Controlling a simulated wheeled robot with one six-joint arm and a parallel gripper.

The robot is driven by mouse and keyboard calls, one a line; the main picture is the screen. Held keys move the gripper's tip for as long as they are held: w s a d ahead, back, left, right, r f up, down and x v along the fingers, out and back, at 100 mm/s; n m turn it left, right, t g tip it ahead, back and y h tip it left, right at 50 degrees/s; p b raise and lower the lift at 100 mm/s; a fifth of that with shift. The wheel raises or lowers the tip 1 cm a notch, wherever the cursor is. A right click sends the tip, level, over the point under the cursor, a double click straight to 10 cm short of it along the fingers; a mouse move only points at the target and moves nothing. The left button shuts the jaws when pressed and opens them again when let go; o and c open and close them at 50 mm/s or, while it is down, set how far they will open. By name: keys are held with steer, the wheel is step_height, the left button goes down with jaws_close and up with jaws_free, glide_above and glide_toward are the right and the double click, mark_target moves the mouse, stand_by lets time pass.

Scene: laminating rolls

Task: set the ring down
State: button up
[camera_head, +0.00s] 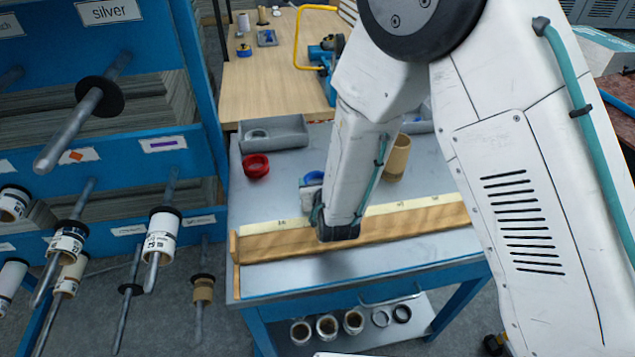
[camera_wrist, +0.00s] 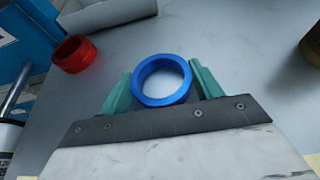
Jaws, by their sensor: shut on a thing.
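The blue ring (camera_wrist: 143,92) sits between the two green fingers of my gripper (camera_wrist: 160,70) in the wrist view. The fingers are shut on its outer sides. The ring's opening faces the camera and shows pale grey through it. In the head view a small part of the blue ring (camera_head: 313,176) shows left of my arm, behind the wooden rail. My arm hides most of the gripper there. The grey worktable (camera_head: 370,260) lies beneath; I cannot tell whether the ring touches it.
A red ring (camera_head: 255,167) lies to the left, in front of a grey bin (camera_head: 290,133). A tan roll core (camera_head: 397,160) stands to the right. A wooden rail (camera_head: 270,246) runs along the front. Blue racks with rods (camera_head: 110,110) stand left. Bare tabletop surrounds the red ring.

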steer(key=shift+f, duration=0.15)
steer(key=o, duration=1)
steer(key=shift+s+r, duration=0.3)
steer(key=v, duration=1.1)
steer(key=shift+s+d+r, duration=0.1)
steer(key=shift+s, duration=0.1)
